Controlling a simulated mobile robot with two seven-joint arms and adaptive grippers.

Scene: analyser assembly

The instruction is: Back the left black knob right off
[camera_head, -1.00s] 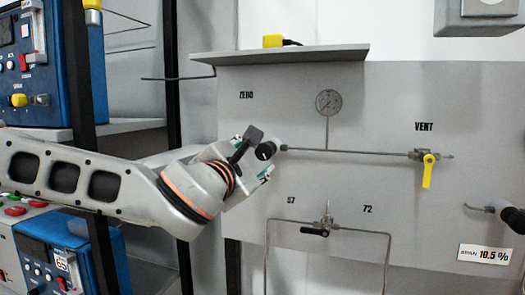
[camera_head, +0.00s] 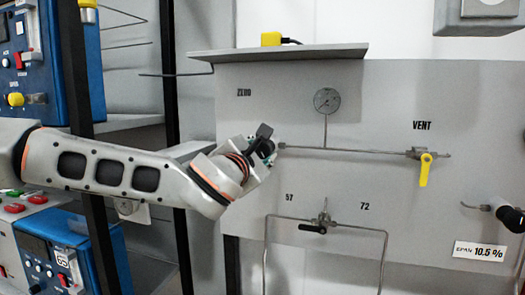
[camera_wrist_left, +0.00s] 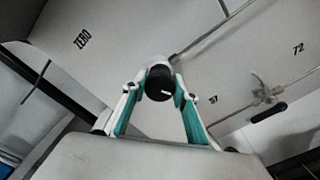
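The left black knob (camera_head: 265,149) sits on the wall panel below the ZERO label, at the left end of a thin horizontal pipe. In the left wrist view the knob (camera_wrist_left: 160,82) shows end-on with a white mark on its face. My left gripper (camera_head: 269,153) is at the knob, with its two teal-padded fingers (camera_wrist_left: 159,92) on either side of it. The fingers look open, with narrow gaps beside the knob; contact is hard to tell. In the head view the gripper partly hides the knob. My right gripper is not in view.
A gauge (camera_head: 327,100) and a yellow VENT valve handle (camera_head: 425,170) are on the panel to the right. A black-handled valve (camera_head: 314,228) is below. Another black knob (camera_head: 511,219) is at the far right. A shelf (camera_head: 280,54) juts out above; a black rack post (camera_head: 174,90) stands left.

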